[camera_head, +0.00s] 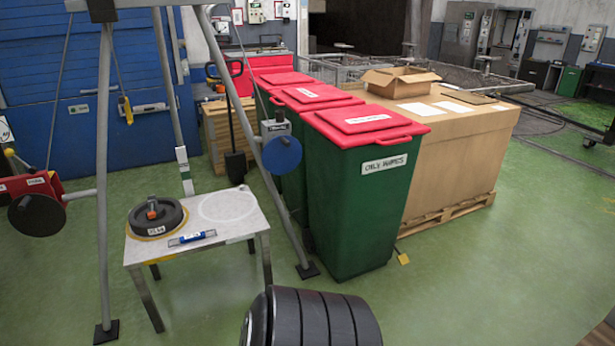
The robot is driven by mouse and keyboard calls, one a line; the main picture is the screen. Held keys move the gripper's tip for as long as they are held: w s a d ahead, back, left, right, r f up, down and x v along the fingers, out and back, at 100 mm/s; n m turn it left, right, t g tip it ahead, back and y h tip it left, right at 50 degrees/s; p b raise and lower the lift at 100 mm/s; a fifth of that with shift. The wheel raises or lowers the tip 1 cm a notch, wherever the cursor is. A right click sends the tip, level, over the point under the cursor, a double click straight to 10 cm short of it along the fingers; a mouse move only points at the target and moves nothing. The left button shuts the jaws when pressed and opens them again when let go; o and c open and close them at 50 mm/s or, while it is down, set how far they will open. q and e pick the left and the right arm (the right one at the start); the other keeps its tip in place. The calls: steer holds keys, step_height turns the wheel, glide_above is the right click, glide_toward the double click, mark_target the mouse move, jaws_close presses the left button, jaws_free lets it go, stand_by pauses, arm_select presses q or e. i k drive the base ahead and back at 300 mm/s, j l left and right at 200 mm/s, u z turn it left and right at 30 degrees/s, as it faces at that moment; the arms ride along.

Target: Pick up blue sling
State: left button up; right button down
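I cannot pick out a blue sling for certain. A small blue and white item (192,238) lies near the front edge of a small metal table (205,254); it is too small to tell what it is. A blue round disc (282,155) is mounted on a leg of the metal frame, right of the table. A black wheel-like disc (157,216) with an orange-red piece on top lies on the table's left part. Neither of my grippers is in view.
A metal frame (104,170) stands around the table, with a red device (32,187) on its left leg. Green bins (358,210) with red lids stand right of it, beside a large cardboard box (455,150) on a pallet. Green floor (490,270) is clear at front right.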

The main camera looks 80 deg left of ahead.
mark_target(183, 240)
steer(key=u, duration=3.6)
steer(key=i, duration=0.2)
